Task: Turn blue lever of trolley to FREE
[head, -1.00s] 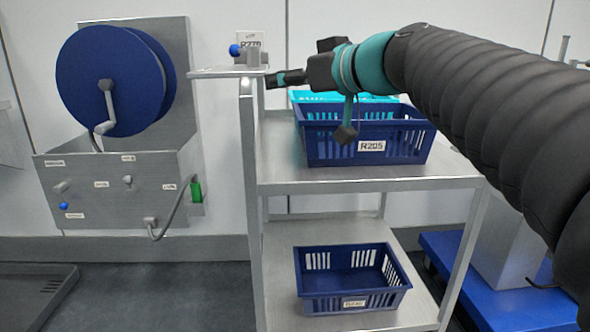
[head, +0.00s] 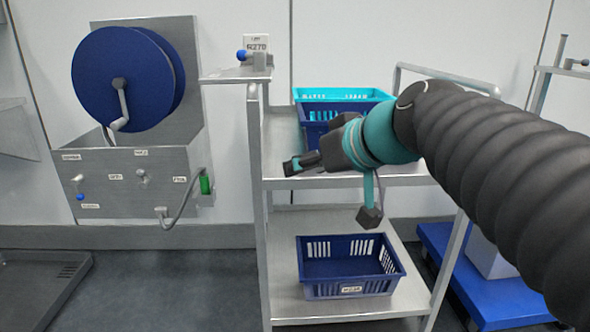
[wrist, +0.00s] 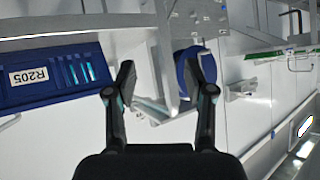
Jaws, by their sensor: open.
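The trolley (head: 256,150) is a grey metal two-shelf rack in the middle of the head view. A small plate at its upper left corner carries a grey fitting with a blue-tipped lever (head: 241,55), with a card reading R270 (head: 257,44) behind it. No FREE mark can be read. My gripper (head: 291,166) is in front of the trolley's upper shelf, below and to the right of the lever, and apart from it. In the wrist view my gripper (wrist: 166,78) has its fingers spread with nothing held; I cannot make out the blue lever there.
Blue crates stand on the upper shelf, R205 (wrist: 45,80) among them; another crate (head: 350,272) is on the lower shelf. A wall unit with a blue reel (head: 105,85) stands left. A blue low cart (head: 500,285) is right.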

